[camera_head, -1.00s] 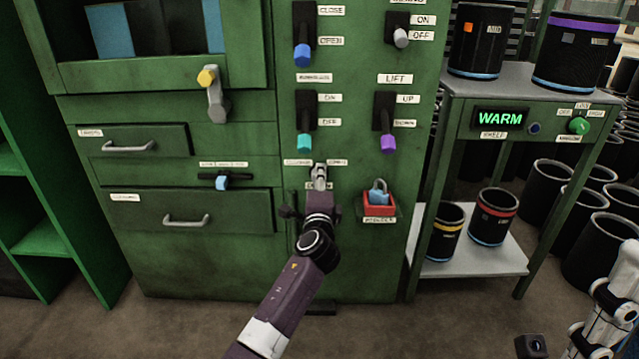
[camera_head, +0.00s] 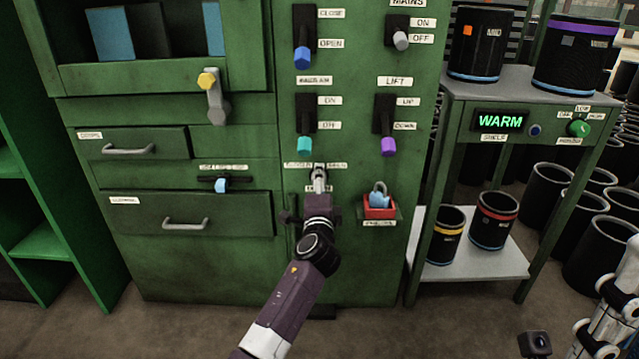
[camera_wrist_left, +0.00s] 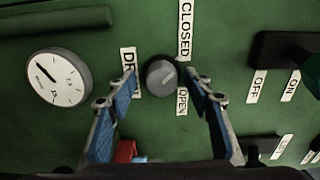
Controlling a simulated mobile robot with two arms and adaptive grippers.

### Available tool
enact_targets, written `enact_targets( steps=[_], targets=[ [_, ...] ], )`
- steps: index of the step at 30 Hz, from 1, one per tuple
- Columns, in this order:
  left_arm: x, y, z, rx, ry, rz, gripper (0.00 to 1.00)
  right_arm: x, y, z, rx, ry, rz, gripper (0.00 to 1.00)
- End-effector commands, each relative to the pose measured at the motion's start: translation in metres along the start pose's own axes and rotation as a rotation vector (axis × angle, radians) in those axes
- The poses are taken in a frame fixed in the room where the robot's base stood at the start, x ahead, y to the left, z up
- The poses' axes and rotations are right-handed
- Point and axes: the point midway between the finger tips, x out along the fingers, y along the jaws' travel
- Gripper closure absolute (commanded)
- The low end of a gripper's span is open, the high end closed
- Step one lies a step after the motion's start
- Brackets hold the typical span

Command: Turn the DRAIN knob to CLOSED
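The DRAIN knob (camera_wrist_left: 160,74) is a round dark grey knob on the green panel, seen in the left wrist view with a lighter mark on its face. The CLOSED label (camera_wrist_left: 185,30) and OPEN label (camera_wrist_left: 182,102) lie beside it, and the DRAIN label (camera_wrist_left: 128,72) is partly covered by a finger. My left gripper (camera_wrist_left: 162,82) is open, with one blue-padded finger on each side of the knob and visible gaps between.
A white dial gauge (camera_wrist_left: 58,77) is near the knob. The ON/OFF lever (camera_head: 304,138) and LIFT lever (camera_head: 387,140) are above. A red box with a padlock (camera_head: 379,207) is to the right. A side table (camera_head: 480,265) with black sleeves stands further right.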

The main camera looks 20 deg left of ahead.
Motion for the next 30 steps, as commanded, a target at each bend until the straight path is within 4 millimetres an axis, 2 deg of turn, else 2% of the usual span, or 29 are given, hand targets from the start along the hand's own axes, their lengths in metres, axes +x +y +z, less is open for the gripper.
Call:
enact_targets(
  steps=[7,11,14,24,30],
  targets=[
    [0.0,-0.001,0.0,0.001,0.0,-0.002,0.53,-0.002,0.0,0.002,0.0,-0.009,-0.004,0.77],
    [-0.007,-0.001,0.0,0.0,0.001,-0.003,0.53,-0.002,0.0,0.001,0.0,-0.007,-0.002,0.77],
    [-0.018,0.0,0.0,0.0,0.001,-0.002,0.53,-0.001,0.0,0.001,0.0,-0.006,-0.002,0.77],
    [-0.08,0.0,0.0,0.0,0.001,-0.001,0.53,-0.001,0.0,0.001,0.001,-0.004,-0.001,0.77],
    [-0.109,0.0,-0.001,0.0,0.001,0.0,0.53,-0.001,0.0,0.001,0.001,-0.003,-0.001,0.77]
  ],
)
